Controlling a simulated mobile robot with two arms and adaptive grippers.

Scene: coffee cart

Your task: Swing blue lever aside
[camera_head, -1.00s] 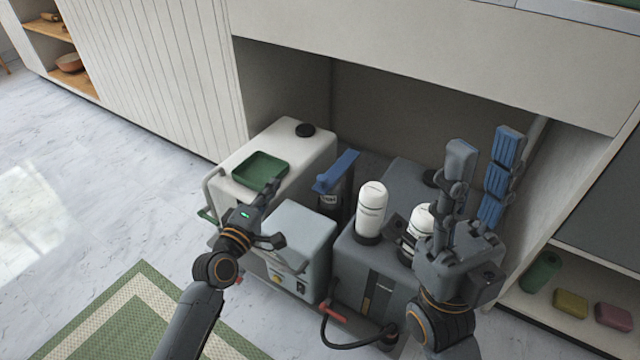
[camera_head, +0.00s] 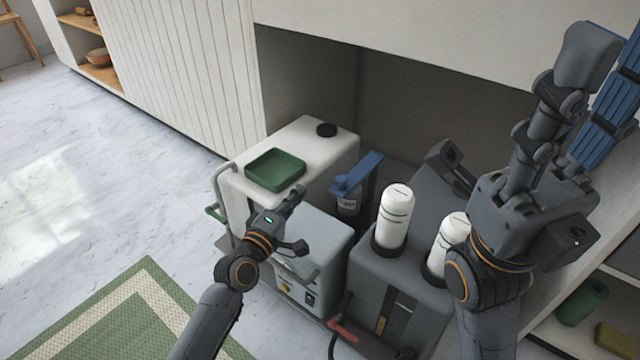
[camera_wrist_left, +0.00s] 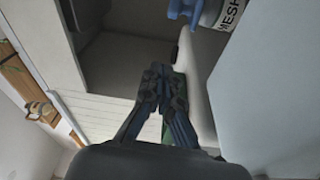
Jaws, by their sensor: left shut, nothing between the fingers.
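The blue lever (camera_head: 357,173) is a flat bar that lies across the top of a dark upright behind the grey-blue box. A labelled bottle (camera_head: 348,203) stands under its left end. In the left wrist view a blue part (camera_wrist_left: 184,10) shows at the top edge beside the bottle label (camera_wrist_left: 231,14). My left gripper (camera_head: 297,193) is shut and empty, above the pale machine's near side, left of the lever and apart from it. Its closed fingers also show in the left wrist view (camera_wrist_left: 160,76).
A green tray (camera_head: 275,170) and a black knob (camera_head: 326,130) sit on the white machine (camera_head: 305,143). Two white canisters (camera_head: 396,215) (camera_head: 447,247) stand on the grey machine to the right. A cabinet panel (camera_head: 420,35) overhangs behind. Open floor lies left.

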